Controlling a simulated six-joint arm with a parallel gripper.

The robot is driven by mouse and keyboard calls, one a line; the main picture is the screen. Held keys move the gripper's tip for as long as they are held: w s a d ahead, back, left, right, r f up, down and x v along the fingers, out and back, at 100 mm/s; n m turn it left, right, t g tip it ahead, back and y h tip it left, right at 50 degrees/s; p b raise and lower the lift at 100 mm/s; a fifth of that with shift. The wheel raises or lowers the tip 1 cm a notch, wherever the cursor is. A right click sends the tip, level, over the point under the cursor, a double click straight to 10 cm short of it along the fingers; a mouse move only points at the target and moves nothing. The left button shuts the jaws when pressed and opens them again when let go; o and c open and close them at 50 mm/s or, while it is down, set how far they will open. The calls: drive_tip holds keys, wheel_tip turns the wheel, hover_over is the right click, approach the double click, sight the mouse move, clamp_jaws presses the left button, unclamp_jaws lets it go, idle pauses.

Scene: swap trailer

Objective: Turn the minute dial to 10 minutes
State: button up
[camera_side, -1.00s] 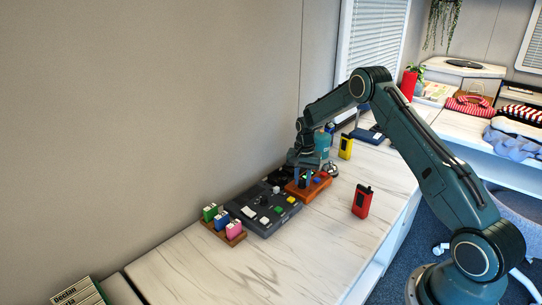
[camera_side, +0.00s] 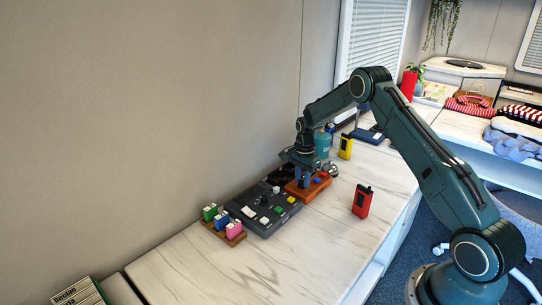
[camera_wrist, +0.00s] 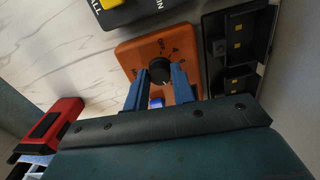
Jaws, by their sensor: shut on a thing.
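The orange timer box (camera_side: 313,191) stands on the counter at the far end of the grey control panel. In the side view my gripper (camera_side: 303,181) points down over the box and hides the dial. A blue button (camera_wrist: 157,103) shows between the fingers. The dial's exact setting cannot be read.
The grey panel (camera_side: 262,225) with coloured buttons lies left of the box, beside a rack of coloured blocks (camera_side: 235,230). A red handheld device (camera_side: 362,201) and a yellow one (camera_side: 346,147) stand nearby. The front counter is clear.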

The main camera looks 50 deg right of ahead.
sight(302, 181)
drive_tip(key=o, duration=1)
wheel_tip(302, 181, up, 14)
idle(0.4)
